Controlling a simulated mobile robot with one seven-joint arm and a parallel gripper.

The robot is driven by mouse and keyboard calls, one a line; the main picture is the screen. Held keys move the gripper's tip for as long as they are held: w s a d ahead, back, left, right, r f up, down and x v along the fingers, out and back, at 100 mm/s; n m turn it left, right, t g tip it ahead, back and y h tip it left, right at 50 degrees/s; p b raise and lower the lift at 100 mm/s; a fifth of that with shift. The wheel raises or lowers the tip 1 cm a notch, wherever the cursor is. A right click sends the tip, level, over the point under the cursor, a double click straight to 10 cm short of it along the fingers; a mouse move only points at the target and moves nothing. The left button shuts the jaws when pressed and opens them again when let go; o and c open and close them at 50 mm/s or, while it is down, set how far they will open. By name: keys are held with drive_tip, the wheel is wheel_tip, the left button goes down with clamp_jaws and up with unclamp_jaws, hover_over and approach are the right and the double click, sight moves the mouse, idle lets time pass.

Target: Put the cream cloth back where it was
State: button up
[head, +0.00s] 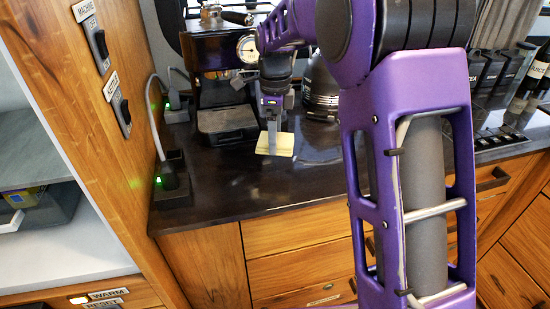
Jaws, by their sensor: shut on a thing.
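The cream cloth (281,147) is a small flat pale-yellow piece in the head view, at or just above the dark counter in front of the coffee machine. My gripper (272,135) points down at it from above, with its fingers shut on the cloth's middle. I cannot tell whether the cloth touches the counter. My purple arm covers much of the middle and right of the view and hides part of the counter there.
The coffee machine (222,75) with a round gauge stands behind and left of the gripper. A dark kettle-like vessel (321,92) stands to the right. A black socket box (172,182) sits at the counter's left edge. The counter front (240,190) is clear. Bottles (529,75) stand far right.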

sight(275, 168)
wheel_tip(275, 168, down, 6)
drive_tip(key=shift+f+b, duration=0.25)
drive_tip(key=shift+b, duration=0.15)
drive_tip(key=shift+f, duration=0.1)
drive_tip(key=o, duration=1.2)
drive_tip(key=shift+c, duration=0.2)
wheel_tip(275, 168, up, 12)
drive_tip(key=shift+r+p, duration=0.15)
drive_tip(key=shift+p, duration=0.7)
